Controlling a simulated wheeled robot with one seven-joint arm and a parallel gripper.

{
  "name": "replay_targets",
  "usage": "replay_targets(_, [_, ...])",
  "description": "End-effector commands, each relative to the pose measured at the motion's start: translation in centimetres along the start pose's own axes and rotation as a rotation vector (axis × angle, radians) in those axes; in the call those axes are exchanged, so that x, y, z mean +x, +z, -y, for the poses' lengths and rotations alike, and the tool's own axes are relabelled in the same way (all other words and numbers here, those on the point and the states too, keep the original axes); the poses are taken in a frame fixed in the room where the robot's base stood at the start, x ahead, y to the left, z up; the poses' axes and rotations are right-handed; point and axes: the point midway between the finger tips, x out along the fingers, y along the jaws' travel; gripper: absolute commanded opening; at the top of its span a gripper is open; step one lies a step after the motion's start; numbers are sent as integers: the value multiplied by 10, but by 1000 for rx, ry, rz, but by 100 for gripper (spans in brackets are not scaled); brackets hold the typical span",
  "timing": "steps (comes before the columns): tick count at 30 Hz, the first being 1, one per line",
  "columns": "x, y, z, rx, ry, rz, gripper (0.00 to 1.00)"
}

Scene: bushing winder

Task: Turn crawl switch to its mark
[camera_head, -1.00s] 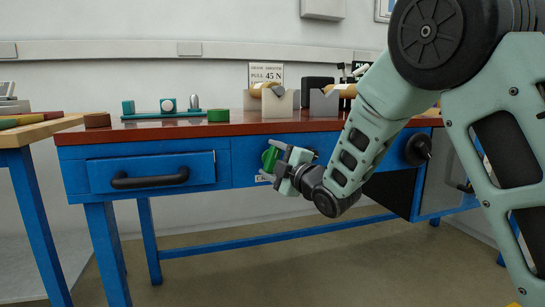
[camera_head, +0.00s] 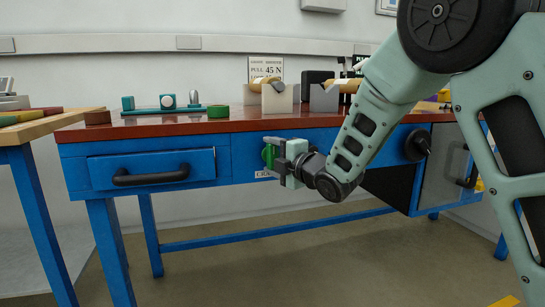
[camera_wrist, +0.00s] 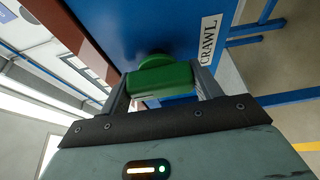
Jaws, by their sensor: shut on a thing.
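In the wrist view the green switch (camera_wrist: 162,80) sits between my fingers, beside a white label reading CRAWL (camera_wrist: 209,40). My gripper (camera_head: 275,152) is shut on the switch's grip bar; it also shows in the wrist view (camera_wrist: 163,86). The label is partly hidden below the gripper in the head view. I cannot make out the switch's mark.
A drawer with a black handle (camera_head: 151,176) is left of the switch. A black round knob (camera_head: 417,145) is to the right, near a grey cabinet door (camera_head: 443,168).

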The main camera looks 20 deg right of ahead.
Motion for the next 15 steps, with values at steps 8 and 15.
replay_targets(8, [0, 0, 2, -2, -5, 0, 85])
replay_targets(15, [-1, 0, 1, -1, -2, 0, 85])
